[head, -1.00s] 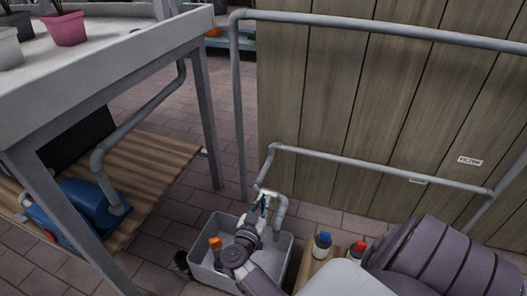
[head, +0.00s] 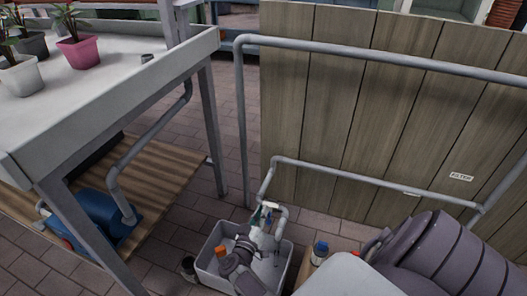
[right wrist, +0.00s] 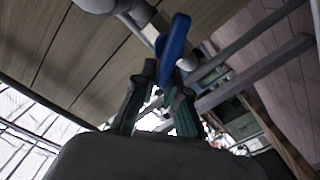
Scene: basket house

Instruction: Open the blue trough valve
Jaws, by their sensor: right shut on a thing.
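The blue trough valve handle (right wrist: 173,45) is a flat blue lever on a grey pipe, seen close up in the right wrist view. My right gripper (right wrist: 161,90) has its two green-padded fingers on either side of the lever's lower end and is shut on it. In the head view my right gripper (head: 261,214) is at the pipe's end, above the grey trough (head: 207,262), and mostly hides the handle there. My left gripper is in neither current view.
Grey pipes (head: 350,172) run along a wooden panel (head: 330,110) behind the trough. A white-topped table (head: 110,85) with potted plants stands at the left, with a blue pump (head: 105,215) below it. Bottles (head: 320,250) stand right of the trough.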

